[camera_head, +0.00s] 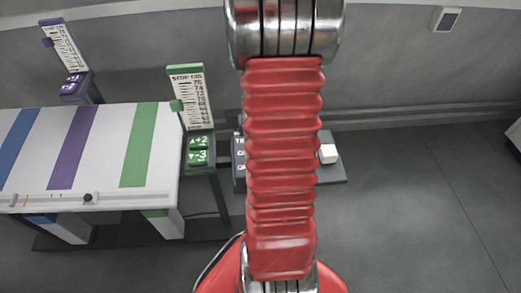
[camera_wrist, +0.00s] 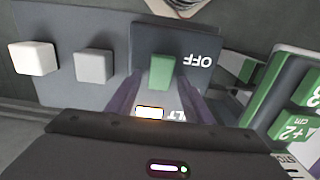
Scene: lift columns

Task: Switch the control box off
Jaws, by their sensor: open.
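The control box (camera_wrist: 118,32) is a dark grey panel, upside down in the wrist view. A raised plate on it carries a green switch (camera_wrist: 162,71) beside the word OFF, and a lit lamp (camera_wrist: 149,112) beside partly hidden lettering. My gripper (camera_wrist: 160,90) is open, with one finger on each side of the green switch's near end. I cannot tell whether the fingers touch it. In the head view the control box (camera_head: 333,172) is mostly hidden behind my red arm, and my gripper is hidden too.
A white block (camera_wrist: 33,58) and a grey block (camera_wrist: 95,65) stand on the same panel. A green column panel (camera_head: 200,150) with +2 and -3 buttons is close by. A striped table (camera_head: 108,150) and a purple column (camera_head: 76,86) are left. Floor at right is clear.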

